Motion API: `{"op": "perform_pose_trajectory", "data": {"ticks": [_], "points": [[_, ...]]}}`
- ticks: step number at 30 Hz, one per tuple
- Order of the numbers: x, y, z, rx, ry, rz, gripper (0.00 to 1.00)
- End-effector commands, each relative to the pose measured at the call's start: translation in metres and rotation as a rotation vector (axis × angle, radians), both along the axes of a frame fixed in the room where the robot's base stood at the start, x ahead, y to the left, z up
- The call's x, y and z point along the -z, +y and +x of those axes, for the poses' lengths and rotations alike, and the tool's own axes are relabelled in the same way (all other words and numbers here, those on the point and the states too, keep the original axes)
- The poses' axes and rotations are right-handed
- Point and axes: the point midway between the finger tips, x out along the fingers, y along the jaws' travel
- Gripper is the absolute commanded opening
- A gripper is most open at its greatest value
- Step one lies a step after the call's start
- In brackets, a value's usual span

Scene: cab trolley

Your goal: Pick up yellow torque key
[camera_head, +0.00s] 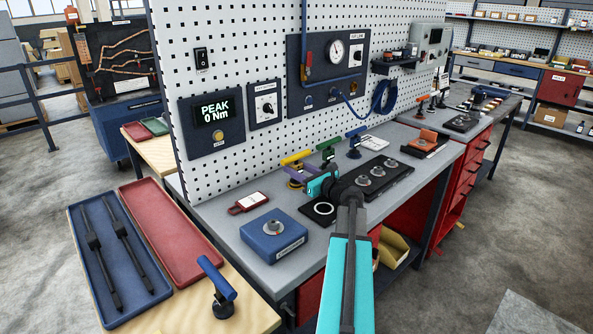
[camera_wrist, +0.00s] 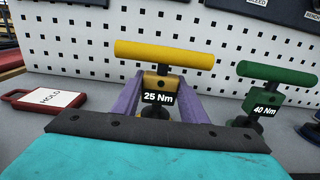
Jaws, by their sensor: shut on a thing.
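The yellow torque key (camera_head: 297,157) stands upright at the back of the grey bench, near the pegboard. In the wrist view it shows a yellow T-handle (camera_wrist: 165,53) and a body labelled 25 Nm. My gripper (camera_wrist: 160,82) has its purple fingers on both sides of the key's body, below the handle, and is shut on it. In the head view my gripper (camera_head: 298,174) reaches the key from the front right. The key's lower end is hidden, so I cannot tell whether it touches its stand.
A green key (camera_wrist: 273,85) labelled 40 Nm stands close on the right. A red HOLD tag (camera_wrist: 22,97) lies to the left. The pegboard (camera_head: 240,95) rises behind. A blue box (camera_head: 273,240) and a black block with round fittings (camera_head: 395,180) are on the bench.

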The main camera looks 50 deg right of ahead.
Motion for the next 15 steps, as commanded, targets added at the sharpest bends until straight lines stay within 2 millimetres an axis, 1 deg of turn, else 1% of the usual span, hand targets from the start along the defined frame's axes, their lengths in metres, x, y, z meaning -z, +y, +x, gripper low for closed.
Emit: {"op": "perform_pose_trajectory", "data": {"ticks": [8,11,15], "points": [[-0.007,0.0,0.0,0.0,-0.001,-0.001,0.05],[-0.014,0.0,0.0,0.0,-0.001,-0.001,0.05],[-0.027,0.0,0.0,0.0,-0.002,-0.001,0.05]]}}
